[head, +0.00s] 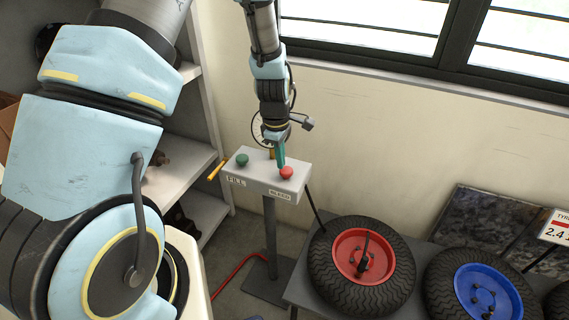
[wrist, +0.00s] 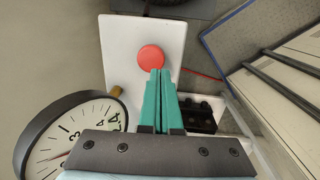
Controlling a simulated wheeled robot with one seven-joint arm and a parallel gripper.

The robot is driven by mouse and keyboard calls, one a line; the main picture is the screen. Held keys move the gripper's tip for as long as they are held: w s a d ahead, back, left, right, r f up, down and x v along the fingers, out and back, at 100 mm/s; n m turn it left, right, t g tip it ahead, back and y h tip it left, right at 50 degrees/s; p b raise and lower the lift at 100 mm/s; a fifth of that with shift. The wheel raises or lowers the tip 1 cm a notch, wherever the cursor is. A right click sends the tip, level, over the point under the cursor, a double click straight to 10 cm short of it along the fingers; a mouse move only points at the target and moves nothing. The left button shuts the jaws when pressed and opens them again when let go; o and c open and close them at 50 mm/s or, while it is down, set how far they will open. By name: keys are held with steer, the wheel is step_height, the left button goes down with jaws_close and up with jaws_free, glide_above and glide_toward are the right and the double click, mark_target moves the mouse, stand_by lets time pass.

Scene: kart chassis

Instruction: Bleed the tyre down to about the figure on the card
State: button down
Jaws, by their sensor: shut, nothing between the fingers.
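The control box (head: 262,184) on a post has a green button (head: 242,159) by the label FILL and a red button (head: 286,172) by the label BLEED. My gripper (head: 281,163) is shut and empty, pointing down at the red button. In the wrist view its teal fingertips (wrist: 160,72) overlap the edge of the red button (wrist: 151,58); I cannot tell whether they touch it. The round gauge (wrist: 75,130) has a red needle at lower left, its reading partly covered by my gripper. A red-rimmed tyre (head: 325,275) lies on the bench.
A blue-rimmed tyre (head: 440,290) lies to the right on the bench (head: 300,287). A dark hose runs from the box towards the red-rimmed tyre. Shelves (head: 190,165) stand at left, and a window (head: 360,35) is above. A red hose (head: 232,272) lies on the floor.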

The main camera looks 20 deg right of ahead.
step_height(320, 180, up, 10)
steer(key=b, duration=0.3)
steer(key=shift+a, duration=0.35)
steer(key=s+a+r+m, duration=0.1)
steer(key=s+a+m, duration=0.1)
steer(key=a, duration=0.7)
steer(key=s+a+r+m, duration=0.2)
steer(key=a+m, duration=0.3)
steer(key=a, duration=0.4)
steer(key=s+a+r+m+t, duration=0.1)
steer(key=a+r+m, duration=0.1)
steer(key=a, duration=0.7)
steer(key=shift+s+r+m+y, duration=0.2)
steer(key=shift+s+m+y, duration=0.2)
steer(key=shift+m, duration=0.4)
